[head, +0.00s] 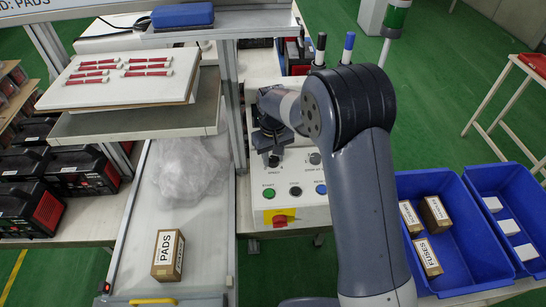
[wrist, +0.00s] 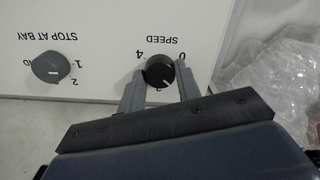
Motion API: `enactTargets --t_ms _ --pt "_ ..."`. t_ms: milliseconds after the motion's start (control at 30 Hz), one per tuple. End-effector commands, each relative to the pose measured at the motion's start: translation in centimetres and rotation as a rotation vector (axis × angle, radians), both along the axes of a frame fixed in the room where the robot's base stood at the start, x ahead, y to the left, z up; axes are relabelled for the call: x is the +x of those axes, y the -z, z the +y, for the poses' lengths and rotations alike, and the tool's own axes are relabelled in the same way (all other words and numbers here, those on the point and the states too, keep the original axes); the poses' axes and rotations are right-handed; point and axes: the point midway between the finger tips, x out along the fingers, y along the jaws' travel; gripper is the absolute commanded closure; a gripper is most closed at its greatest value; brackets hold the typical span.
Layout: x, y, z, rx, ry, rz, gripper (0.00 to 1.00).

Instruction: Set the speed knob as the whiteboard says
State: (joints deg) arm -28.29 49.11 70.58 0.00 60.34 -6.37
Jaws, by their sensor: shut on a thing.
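The black speed knob (wrist: 159,71) sits on a white panel in the wrist view, under the upside-down label SPEED. The figures 4 and 0 show beside it, and another figure is partly hidden below. I cannot read its pointer surely. My gripper (wrist: 160,78) has one finger on each side of the knob and is shut on it. A whiteboard (head: 40,12) at the top left shows only the end of a line, "D: PADS"; no speed line is in view.
The stop-at-bay knob (wrist: 53,67) is left of the speed knob in the wrist view. In the head view, green (head: 269,193), dark and blue buttons and a red-yellow switch (head: 280,217) lie nearer. A metal post (head: 235,110) stands close left of my gripper.

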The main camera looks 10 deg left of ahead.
Motion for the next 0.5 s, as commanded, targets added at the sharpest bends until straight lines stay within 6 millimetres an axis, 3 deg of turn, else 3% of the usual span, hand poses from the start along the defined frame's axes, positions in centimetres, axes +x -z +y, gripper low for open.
enactTargets --t_ms 500 --pt "0.03 0.06 0.02 0.001 0.478 -0.002 0.91"
